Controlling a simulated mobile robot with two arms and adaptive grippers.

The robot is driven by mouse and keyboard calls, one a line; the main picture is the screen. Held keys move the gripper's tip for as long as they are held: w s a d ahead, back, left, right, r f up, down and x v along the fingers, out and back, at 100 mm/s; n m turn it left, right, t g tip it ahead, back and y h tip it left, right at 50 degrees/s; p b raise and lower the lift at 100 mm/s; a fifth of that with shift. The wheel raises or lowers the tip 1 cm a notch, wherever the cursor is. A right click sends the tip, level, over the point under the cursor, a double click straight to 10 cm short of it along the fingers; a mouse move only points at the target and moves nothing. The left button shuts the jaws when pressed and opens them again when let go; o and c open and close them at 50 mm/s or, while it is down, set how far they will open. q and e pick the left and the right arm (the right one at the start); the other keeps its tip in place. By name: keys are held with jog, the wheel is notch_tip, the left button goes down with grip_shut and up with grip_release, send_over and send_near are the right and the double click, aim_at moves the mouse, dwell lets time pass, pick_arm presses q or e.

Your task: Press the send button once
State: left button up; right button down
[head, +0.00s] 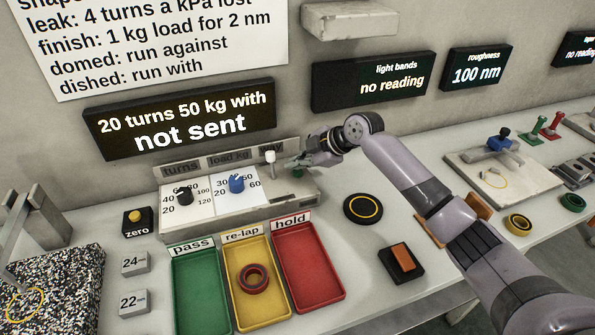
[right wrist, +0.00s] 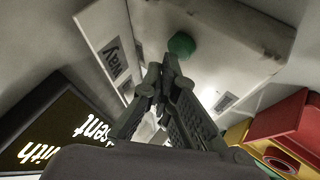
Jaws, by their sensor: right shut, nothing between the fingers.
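The control panel (head: 255,215) has a turns dial (head: 184,196), a load dial (head: 236,184) and a white way lever (head: 270,157). The green send button (right wrist: 181,44) shows clearly in the right wrist view; in the head view my gripper largely covers that spot. My right gripper (head: 297,164) is shut and empty at the panel's right end. Its fingertips (right wrist: 165,72) are close to the button; I cannot tell whether they touch it. The black display (head: 180,118) reads "20 turns 50 kg with" and "not sent". My left gripper is not in view.
Green, yellow and red trays (head: 308,268) stand in front of the panel, with a dark red ring (head: 253,279) in the yellow one. A zero button (head: 137,221) is at left. A black round pad (head: 363,208) and an orange-topped block (head: 402,260) lie at right.

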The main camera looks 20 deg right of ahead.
aim_at(297, 173)
jog(key=shift+f, duration=0.65)
dwell(0.7)
dwell(0.3)
jog(key=shift+r+p, duration=0.6)
jog(key=shift+r, duration=0.35)
notch_tip(297, 173, up, 5)
jog(key=p, duration=0.4)
jog(key=shift+r, duration=0.1)
dwell(0.4)
